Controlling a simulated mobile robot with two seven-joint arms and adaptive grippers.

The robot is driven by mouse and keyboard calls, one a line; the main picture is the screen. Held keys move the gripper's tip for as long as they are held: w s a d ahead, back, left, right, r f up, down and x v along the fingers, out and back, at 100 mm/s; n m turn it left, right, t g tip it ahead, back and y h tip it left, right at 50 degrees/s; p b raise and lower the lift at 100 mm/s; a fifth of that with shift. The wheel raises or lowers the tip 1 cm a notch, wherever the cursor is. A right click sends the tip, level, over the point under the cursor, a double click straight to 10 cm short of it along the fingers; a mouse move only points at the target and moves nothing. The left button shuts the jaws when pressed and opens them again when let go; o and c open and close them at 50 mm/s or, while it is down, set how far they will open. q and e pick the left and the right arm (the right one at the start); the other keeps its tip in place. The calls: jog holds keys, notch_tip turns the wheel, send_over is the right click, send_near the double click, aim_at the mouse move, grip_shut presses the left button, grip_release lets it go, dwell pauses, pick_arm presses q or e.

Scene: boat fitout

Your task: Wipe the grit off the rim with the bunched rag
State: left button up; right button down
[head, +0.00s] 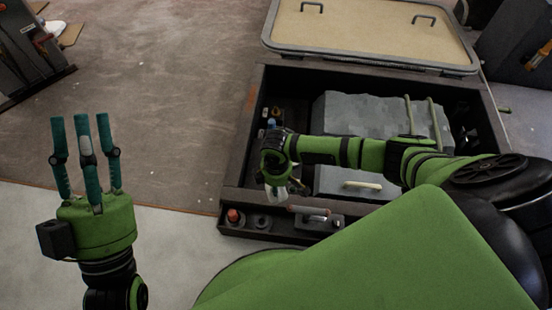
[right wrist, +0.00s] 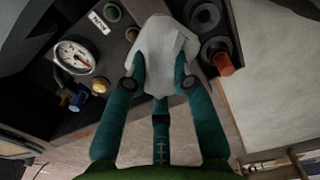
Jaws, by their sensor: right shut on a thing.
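The bunched rag, a crumpled whitish cloth (right wrist: 163,52), is pinched between the teal fingers of my right gripper (right wrist: 160,84). In the head view my right gripper (head: 274,160) points down over the near left corner of the dark open locker, and the rag (head: 276,193) shows below it. The locker's dark rim (head: 243,140) runs around the opening. I cannot tell whether the rag touches the rim, and I cannot make out the grit. My left gripper (head: 84,122) is open and empty, fingers up, to the left of the locker.
The locker's lid (head: 370,32) stands open at the back. Inside are a grey block (head: 365,115) and fittings. The near ledge holds a red-orange knob (head: 234,216); a round gauge (right wrist: 74,55) shows in the right wrist view. The brown floor (head: 165,110) to the left is mostly clear.

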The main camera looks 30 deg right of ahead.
jog(key=shift+r+p, duration=0.45)
jog(key=shift+p, duration=0.05)
jog(key=shift+r+p, duration=0.3)
jog(key=shift+p, duration=0.05)
pick_arm(q)
jog(key=w+a+f+n+g+y, duration=0.1)
jog(key=w+f+g+y, duration=0.3)
jog(key=f, duration=0.4)
jog(key=shift+w+a+f+n+g+y, duration=0.3)
jog(key=shift+w+n+g+y, duration=0.1)
jog(key=shift+w, duration=0.1)
pick_arm(e)
jog(key=shift+r, duration=0.15)
